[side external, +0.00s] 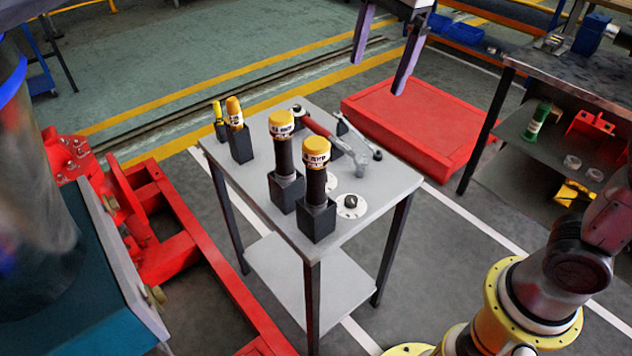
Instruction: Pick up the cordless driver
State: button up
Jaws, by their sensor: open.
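The small grey table (385,192) carries several tools. Two thick dark cylinders with yellow, labelled tops, a rear one (284,155) and a front one (317,180), stand upright in black square holders. Two smaller yellow-topped tools (235,112) (218,108) stand at the back left corner. I cannot tell for certain which of these is the cordless driver. My gripper (378,78), with two purple fingers, hangs at the top of the view. It is open, with nothing between its fingers, apart from the tools and above and behind the table.
A red-handled hammer (322,128) and a metal wrench (354,130) are at the table's back. A white disc with a black knob (350,204) is at its right front. A red platform (415,122), dark workbench (566,80) and red frame (190,215) surround the table.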

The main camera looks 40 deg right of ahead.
jog(key=g, duration=0.1)
send_near(317, 144)
jog(key=f, duration=0.1)
jog(key=f+g, duration=0.1)
jog(key=shift+w+a+f+n, duration=0.25)
jog(key=shift+w+f+n, duration=0.05)
jog(key=shift+w, duration=0.1)
notch_tip(317, 144, down, 7)
jog(key=shift+r, duration=0.15)
jog(key=shift+w+d+f, duration=0.1)
jog(key=shift+w+f, duration=0.05)
jog(key=shift+f, duration=1.35)
jog(key=shift+w+d+f, duration=0.1)
jog(key=shift+w+f, duration=0.05)
jog(key=shift+f, duration=1.35)
grip_shut()
jog(key=shift+r, duration=0.1)
